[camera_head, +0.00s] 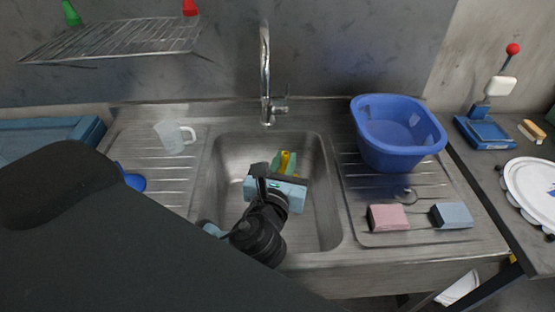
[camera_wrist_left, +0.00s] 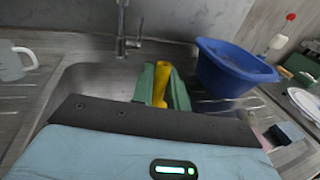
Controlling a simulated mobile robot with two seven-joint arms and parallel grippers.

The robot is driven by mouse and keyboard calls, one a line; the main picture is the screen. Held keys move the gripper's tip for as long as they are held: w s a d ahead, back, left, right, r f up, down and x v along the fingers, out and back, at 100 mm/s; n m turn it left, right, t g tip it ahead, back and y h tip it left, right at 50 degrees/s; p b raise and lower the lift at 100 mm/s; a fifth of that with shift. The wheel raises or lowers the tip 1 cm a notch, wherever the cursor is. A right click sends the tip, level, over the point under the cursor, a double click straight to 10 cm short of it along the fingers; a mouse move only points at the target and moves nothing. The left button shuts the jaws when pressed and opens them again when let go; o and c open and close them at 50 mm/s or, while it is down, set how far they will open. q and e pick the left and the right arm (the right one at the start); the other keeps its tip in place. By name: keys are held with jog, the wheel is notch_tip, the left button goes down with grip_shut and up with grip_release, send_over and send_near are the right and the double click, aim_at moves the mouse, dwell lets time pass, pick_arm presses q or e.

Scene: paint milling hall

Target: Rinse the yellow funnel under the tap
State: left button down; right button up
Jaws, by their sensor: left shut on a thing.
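The yellow funnel (camera_head: 285,160) is over the steel sink basin (camera_head: 233,165), and only a narrow part of it shows. My left gripper (camera_head: 286,165) is shut on it, with a green finger on each side. In the left wrist view the funnel (camera_wrist_left: 161,84) stands up between the fingers (camera_wrist_left: 162,88); its lower part is hidden behind the gripper body. The tap (camera_head: 265,72) rises at the back of the sink, behind the funnel. Its lower part also shows in the left wrist view (camera_wrist_left: 122,30). No water is seen running. My right gripper is not in view.
A blue tub (camera_head: 398,135) stands on the right drainboard, with a pink sponge (camera_head: 388,217) and a blue-grey sponge (camera_head: 451,215) in front. A clear jug (camera_head: 172,137) stands on the left drainboard. A wire rack (camera_head: 120,42) hangs at upper left.

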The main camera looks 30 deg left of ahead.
pick_arm(q)
jog(key=shift+s+f, duration=0.2)
jog(key=shift+f, duration=0.2)
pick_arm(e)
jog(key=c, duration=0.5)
pick_arm(q)
jog(key=s+f+m+h, duration=0.1)
jog(key=h, duration=0.1)
jog(key=s+f+m+h, duration=0.1)
jog(key=f, duration=0.1)
jog(key=shift+s+f+m+t+h, duration=0.1)
jog(key=shift+s+m+t+h, duration=0.2)
jog(key=shift+s+m+h, duration=0.1)
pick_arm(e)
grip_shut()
pick_arm(q)
jog(key=shift+s+d+f+m+h, duration=0.1)
jog(key=shift+s+f+m+h, duration=0.2)
jog(key=shift+h, duration=0.2)
jog(key=shift+r, duration=0.1)
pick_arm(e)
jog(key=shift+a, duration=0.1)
